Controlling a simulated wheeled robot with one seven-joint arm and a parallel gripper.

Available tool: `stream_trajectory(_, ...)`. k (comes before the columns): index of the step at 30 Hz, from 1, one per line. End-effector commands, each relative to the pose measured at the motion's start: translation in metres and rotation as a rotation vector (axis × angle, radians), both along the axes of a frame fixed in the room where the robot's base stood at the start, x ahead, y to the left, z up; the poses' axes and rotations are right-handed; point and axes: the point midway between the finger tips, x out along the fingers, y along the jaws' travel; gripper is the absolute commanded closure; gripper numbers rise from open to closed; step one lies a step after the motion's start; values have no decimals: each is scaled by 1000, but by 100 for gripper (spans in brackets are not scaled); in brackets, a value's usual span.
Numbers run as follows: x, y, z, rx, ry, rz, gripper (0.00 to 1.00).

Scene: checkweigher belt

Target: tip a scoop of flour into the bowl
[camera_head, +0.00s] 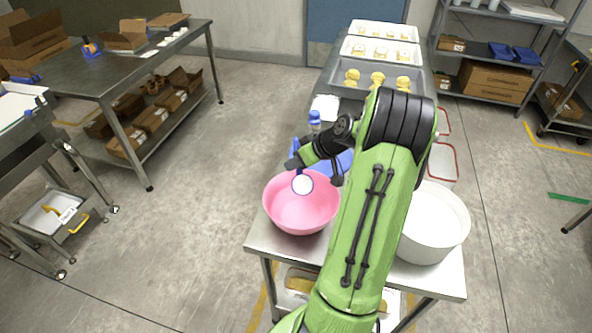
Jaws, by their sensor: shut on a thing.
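A pink bowl (290,213) stands at the near left of the steel table, its inside looking plain pink. My gripper (296,161) is above the bowl's far rim, shut on a scoop. The scoop's round head (302,185), white inside with a dark blue edge, hangs over the far inside of the bowl. Its face is turned toward the camera, so it looks tilted. I cannot tell if the white is flour. A large white tub (437,232) stands to the right, partly behind my arm; its inside looks white.
A blue-capped bottle (314,121) and a blue item (346,161) are behind the bowl, close to my gripper. Behind them, trays (351,92) hold several yellowish pieces. Red-rimmed containers (443,162) stand behind the tub.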

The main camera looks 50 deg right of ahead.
Motion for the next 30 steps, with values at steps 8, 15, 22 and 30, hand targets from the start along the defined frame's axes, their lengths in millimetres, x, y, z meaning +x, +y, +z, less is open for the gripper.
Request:
stream_trajectory(8,-5,3,-1,-66,-98,-1,100)
stream_trajectory(15,-9,6,4,-121,-183,-1,100)
stream_trajectory(22,-14,9,6,-170,-257,-1,100)
stream_trajectory(30,-19,12,7,-226,-342,-1,100)
